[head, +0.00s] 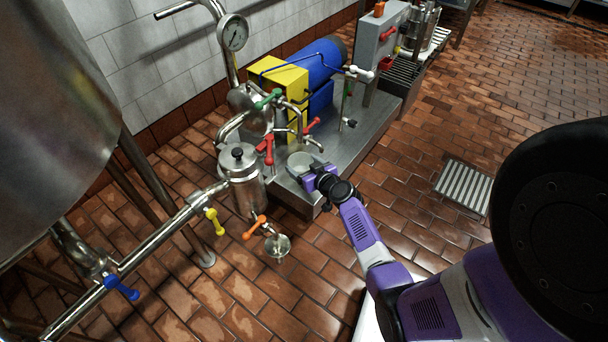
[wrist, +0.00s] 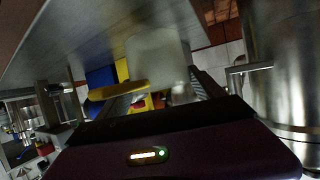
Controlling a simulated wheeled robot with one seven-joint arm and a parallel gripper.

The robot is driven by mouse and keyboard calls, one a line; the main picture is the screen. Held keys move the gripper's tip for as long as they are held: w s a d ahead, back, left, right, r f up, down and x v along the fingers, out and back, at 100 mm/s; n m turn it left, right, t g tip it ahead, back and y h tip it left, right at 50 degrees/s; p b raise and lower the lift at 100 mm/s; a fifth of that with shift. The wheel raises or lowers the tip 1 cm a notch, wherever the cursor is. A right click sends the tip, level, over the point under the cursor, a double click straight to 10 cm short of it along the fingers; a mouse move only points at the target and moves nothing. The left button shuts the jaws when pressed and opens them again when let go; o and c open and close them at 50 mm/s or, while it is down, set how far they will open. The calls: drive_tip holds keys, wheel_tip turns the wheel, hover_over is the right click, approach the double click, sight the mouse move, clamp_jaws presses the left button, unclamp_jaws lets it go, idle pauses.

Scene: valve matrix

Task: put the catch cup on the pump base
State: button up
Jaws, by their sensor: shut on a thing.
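The catch cup (head: 300,161) is a pale grey, round-topped cup at the front left end of the pump base. It also shows as a blurred whitish shape in the wrist view (wrist: 158,58). My gripper (head: 309,176) is shut on the cup, with a finger on each side of it in the wrist view. The pump base (head: 352,150) is a long grey metal plinth under the blue motor and yellow guard. In the head view the cup overlaps the base's near end. I cannot tell whether its bottom touches the base; my gripper hides its lower part.
Pipes with red valve handles (head: 267,148) stand just behind the cup. A steel canister (head: 242,178) and an orange-handled valve (head: 255,228) are to the left. The blue motor (head: 318,62) and yellow guard (head: 282,82) occupy the base farther back. Tiled floor on the right is open.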

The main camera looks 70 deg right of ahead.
drive_tip(key=shift+f+b, duration=1.15)
drive_tip(key=shift+f, duration=0.6)
drive_tip(key=shift+f, duration=0.25)
drive_tip(key=o, duration=1.3)
drive_tip(key=shift+o, duration=0.2)
drive_tip(key=shift+r, duration=0.2)
